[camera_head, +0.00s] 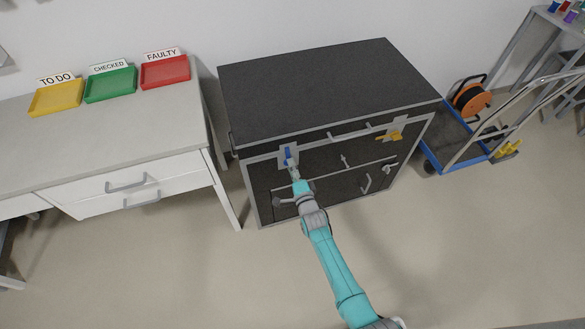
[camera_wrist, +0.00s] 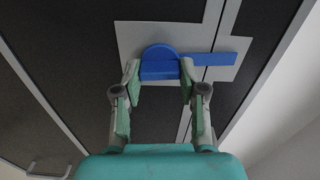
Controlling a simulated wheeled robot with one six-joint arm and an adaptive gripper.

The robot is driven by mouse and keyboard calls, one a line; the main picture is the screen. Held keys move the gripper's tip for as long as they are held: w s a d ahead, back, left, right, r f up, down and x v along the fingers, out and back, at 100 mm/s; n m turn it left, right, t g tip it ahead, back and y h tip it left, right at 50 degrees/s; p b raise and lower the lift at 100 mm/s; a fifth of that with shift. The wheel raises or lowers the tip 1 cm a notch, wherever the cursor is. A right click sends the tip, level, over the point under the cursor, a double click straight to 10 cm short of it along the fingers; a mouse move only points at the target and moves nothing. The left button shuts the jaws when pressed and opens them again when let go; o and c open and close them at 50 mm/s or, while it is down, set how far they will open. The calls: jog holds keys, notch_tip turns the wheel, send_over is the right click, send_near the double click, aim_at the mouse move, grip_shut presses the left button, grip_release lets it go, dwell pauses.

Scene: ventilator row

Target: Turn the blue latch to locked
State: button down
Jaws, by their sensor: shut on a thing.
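The blue latch (camera_head: 288,156) is on a light plate at the upper left of the dark cabinet's front. In the wrist view the blue latch (camera_wrist: 160,66) has a rounded knob and a flat bar that reaches right across the gap to a second plate. My gripper (camera_head: 292,166) is at the latch, and in the wrist view its two fingers (camera_wrist: 160,72) are closed on either side of the knob. Part of the latch is hidden behind the fingers in the head view.
The dark cabinet (camera_head: 320,85) also has a yellow latch (camera_head: 394,135) at the right and several grey handles. A desk (camera_head: 100,135) with yellow, green and red trays stands at the left. A blue cart (camera_head: 445,140) stands at the right. The floor in front is clear.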

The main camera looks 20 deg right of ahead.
jog(key=shift+m, duration=0.5)
jog(key=c, duration=0.6)
grip_release()
jog(key=shift+c, duration=0.2)
jog(key=s, duration=1.2)
jog(key=shift+s, duration=0.1)
